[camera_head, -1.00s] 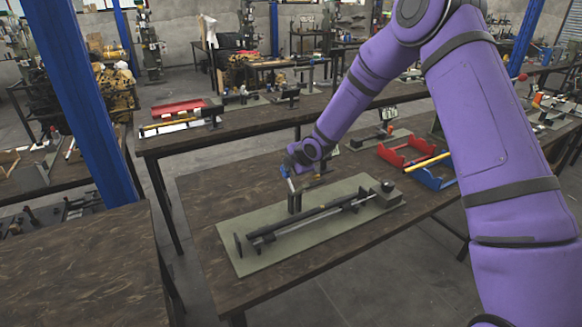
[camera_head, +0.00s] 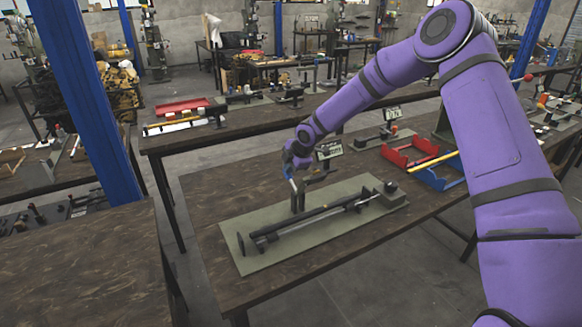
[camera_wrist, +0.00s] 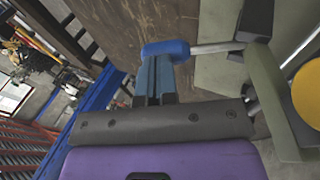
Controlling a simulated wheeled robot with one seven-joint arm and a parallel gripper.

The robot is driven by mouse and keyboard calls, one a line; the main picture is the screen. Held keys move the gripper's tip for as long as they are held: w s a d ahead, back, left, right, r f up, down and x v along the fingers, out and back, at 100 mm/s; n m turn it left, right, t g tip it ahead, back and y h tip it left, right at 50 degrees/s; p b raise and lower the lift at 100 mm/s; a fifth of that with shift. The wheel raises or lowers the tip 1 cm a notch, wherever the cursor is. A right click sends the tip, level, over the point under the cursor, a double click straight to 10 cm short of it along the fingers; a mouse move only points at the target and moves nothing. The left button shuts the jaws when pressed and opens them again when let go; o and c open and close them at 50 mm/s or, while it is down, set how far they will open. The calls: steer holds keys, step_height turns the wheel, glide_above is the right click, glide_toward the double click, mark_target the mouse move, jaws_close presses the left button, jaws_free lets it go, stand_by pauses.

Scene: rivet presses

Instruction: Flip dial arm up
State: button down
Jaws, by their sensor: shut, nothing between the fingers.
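The measuring fixture stands on a grey-green plate (camera_head: 262,259) on the near bench, with a long dark bar (camera_head: 300,221) along it. A dark upright post (camera_head: 297,202) rises behind the bar, and a dark arm (camera_head: 320,177) reaches right near its top. In the wrist view a blue knob (camera_wrist: 166,48) ends a silver rod (camera_wrist: 215,46) that runs to a dark block (camera_wrist: 256,20). A yellow round face (camera_wrist: 309,92) is partly cut off at the right. My gripper (camera_wrist: 155,68) is shut and empty, its fingertips right at the blue knob; contact is unclear. My gripper (camera_head: 290,174) also shows beside the post.
A blue column (camera_head: 90,110) is at left. The bench left of the plate is clear.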

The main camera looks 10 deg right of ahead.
steer(key=shift+w+a+f, duration=0.15)
steer(key=shift+w+f, duration=0.4)
steer(key=shift+f, duration=0.35)
stand_by(0.3)
